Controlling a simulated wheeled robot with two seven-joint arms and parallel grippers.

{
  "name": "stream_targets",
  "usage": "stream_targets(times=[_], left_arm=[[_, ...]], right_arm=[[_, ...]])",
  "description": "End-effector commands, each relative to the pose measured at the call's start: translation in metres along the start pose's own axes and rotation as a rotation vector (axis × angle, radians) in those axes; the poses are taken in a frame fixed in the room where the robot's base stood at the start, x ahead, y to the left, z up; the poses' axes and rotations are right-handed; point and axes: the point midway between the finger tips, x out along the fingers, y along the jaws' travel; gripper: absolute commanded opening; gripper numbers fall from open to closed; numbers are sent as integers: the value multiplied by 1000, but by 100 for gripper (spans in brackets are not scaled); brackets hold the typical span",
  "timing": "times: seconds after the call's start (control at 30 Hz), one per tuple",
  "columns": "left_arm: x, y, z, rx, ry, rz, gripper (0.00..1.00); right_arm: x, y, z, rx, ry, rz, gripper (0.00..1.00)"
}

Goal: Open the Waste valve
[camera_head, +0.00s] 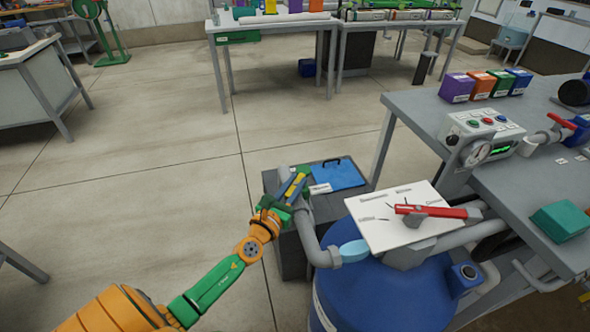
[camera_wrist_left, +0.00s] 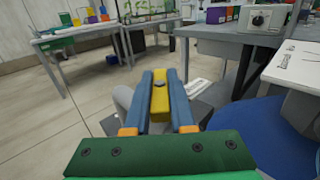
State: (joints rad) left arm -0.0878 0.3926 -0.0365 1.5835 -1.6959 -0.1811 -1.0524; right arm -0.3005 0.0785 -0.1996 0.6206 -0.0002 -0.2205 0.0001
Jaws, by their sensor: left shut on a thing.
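My left gripper (camera_head: 293,187) is shut on a yellow lever handle (camera_wrist_left: 160,103), with one blue finger on each side of it in the left wrist view. The handle sits at the upper end of a grey bent pipe (camera_head: 309,232) beside the blue drum. A white tag (camera_head: 320,188) lies close to the gripper, but I cannot read it. The valve body is mostly hidden by my gripper. My right gripper is not in view.
A blue drum (camera_head: 375,299) stands right of the gripper, below a white board (camera_head: 380,230) and a red lever (camera_head: 437,211). A dark box with a blue clipboard (camera_head: 338,174) is just behind. The grey bench (camera_head: 545,195) is at right. Floor at left is clear.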

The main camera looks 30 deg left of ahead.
Motion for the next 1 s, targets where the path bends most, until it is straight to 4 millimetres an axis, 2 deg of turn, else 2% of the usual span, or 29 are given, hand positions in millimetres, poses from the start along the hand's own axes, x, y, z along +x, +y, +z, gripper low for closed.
stream_targets(times=[0.03,0.27,0.6,1.0], left_arm=[[0,-2,8,-8,4,43,0],[0,-2,2,-8,4,261,0],[1,-1,-3,-6,1,546,0],[1,0,-2,-4,0,738,0]], right_arm=[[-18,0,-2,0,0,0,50],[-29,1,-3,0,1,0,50],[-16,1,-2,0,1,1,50],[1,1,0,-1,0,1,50]])
